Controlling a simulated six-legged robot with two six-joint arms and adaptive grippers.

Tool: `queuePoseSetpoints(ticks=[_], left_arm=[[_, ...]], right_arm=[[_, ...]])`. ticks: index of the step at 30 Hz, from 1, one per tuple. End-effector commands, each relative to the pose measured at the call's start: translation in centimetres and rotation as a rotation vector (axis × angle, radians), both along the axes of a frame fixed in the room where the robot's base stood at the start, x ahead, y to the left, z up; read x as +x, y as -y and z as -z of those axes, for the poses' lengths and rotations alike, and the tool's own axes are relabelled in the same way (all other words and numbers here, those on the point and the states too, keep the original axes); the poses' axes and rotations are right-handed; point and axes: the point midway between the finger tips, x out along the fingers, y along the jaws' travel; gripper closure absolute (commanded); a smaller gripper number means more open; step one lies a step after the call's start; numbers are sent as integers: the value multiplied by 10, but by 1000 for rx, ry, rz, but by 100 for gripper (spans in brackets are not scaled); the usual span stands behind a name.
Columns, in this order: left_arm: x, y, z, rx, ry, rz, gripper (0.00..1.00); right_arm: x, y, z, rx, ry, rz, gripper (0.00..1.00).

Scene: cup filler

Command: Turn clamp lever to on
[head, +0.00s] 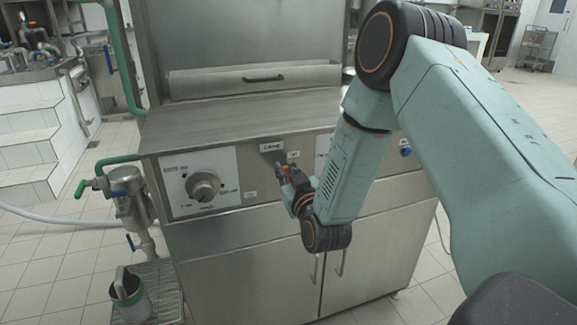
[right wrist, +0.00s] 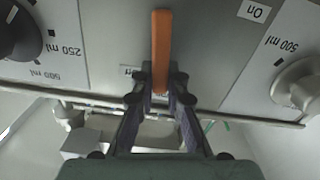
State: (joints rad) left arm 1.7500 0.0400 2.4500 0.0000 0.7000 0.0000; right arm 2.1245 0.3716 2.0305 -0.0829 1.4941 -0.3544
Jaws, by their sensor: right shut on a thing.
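The clamp lever is an orange bar on the front panel of the steel machine. In the right wrist view the lever (right wrist: 161,45) runs straight up the picture, its lower end between my fingers. My right gripper (right wrist: 160,88) is shut on that end. In the head view the right gripper (head: 285,175) is at the panel, right of the large dial, and largely covers the lever. An "On" label (right wrist: 254,11) is to the upper right of the lever in the wrist view. Another small label (right wrist: 128,71) is at its left, partly hidden by a finger. My left gripper is not in view.
A large silver dial (head: 203,187) is on the panel left of the gripper. A black knob (right wrist: 18,32) and a pale knob (right wrist: 296,84) flank the lever in the wrist view. A blue button (head: 405,152) is farther right. Cabinet doors (head: 270,270) are below.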

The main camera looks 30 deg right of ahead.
Motion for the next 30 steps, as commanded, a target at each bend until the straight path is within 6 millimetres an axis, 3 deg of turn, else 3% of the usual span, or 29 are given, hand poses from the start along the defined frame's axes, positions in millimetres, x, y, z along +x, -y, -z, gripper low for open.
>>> queuePoseSetpoints(ticks=[12, 30], left_arm=[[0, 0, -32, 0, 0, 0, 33], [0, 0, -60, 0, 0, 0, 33]], right_arm=[[3, -19, 7, -378, -99, -4, 100], [7, -35, 28, -930, -231, -2, 100]])
